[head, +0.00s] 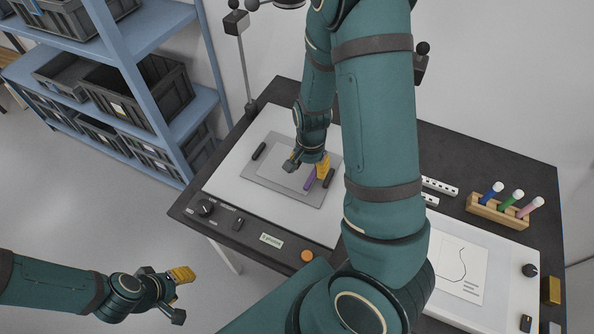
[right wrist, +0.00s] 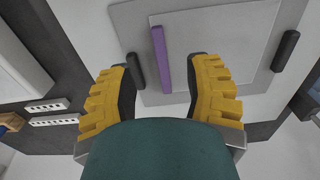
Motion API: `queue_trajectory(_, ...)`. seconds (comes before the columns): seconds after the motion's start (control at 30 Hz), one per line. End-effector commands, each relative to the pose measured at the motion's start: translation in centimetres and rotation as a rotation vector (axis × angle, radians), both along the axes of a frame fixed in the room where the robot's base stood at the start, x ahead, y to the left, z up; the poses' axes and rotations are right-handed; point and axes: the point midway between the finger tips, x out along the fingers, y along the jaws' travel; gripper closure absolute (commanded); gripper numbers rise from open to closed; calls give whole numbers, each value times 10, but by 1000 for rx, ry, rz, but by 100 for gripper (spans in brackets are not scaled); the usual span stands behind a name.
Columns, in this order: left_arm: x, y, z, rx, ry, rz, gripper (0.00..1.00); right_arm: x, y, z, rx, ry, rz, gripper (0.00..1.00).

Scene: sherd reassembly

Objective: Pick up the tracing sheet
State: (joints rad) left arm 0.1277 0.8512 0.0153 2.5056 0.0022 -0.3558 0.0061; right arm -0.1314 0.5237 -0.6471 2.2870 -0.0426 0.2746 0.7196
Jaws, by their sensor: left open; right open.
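A pale, thin sheet, which looks like the tracing sheet (head: 275,161), lies on a grey plate (head: 255,177) on the worktable. A purple strip (head: 309,182) lies at its right edge, and it also shows in the right wrist view (right wrist: 160,58). My right gripper (head: 307,168) is open above that edge. In the right wrist view, the purple strip lies between the spread yellow fingertips (right wrist: 162,75), apart from both. My left gripper (head: 182,295) is open and empty over the floor, left of the table. My right arm hides part of the table.
Black bars (head: 258,151) (head: 329,178) lie at both sides of the plate. A paper with a curved line (head: 461,268) and a wooden rack of coloured pens (head: 497,211) are at the right. A blue shelf (head: 160,35) with crates stands left.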

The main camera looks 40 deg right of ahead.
Motion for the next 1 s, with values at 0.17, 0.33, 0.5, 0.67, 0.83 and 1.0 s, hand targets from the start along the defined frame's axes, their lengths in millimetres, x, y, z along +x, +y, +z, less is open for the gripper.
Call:
queue_trajectory(0.17, -3, -1, -9, -2, 6, -4, 53, 0, 0, -23, 0, 1, 0, 50)
queue_trajectory(0.33, -3, -1, -10, -2, 7, -6, 53, 0, 0, -29, 0, 0, 1, 50)
queue_trajectory(0.5, -5, -1, -18, -3, 11, -10, 53, -2, 1, -49, 0, 2, 0, 50)
queue_trajectory(0.67, -4, -1, -27, -3, 10, -10, 53, -2, 1, -72, 0, 2, 0, 50)
queue_trajectory(0.83, -4, -1, -28, -2, 8, -10, 53, -3, 1, -79, 0, 1, -1, 50)
queue_trajectory(1.0, -4, -1, -28, -2, 8, -11, 53, -2, 1, -78, 0, 0, 0, 57)
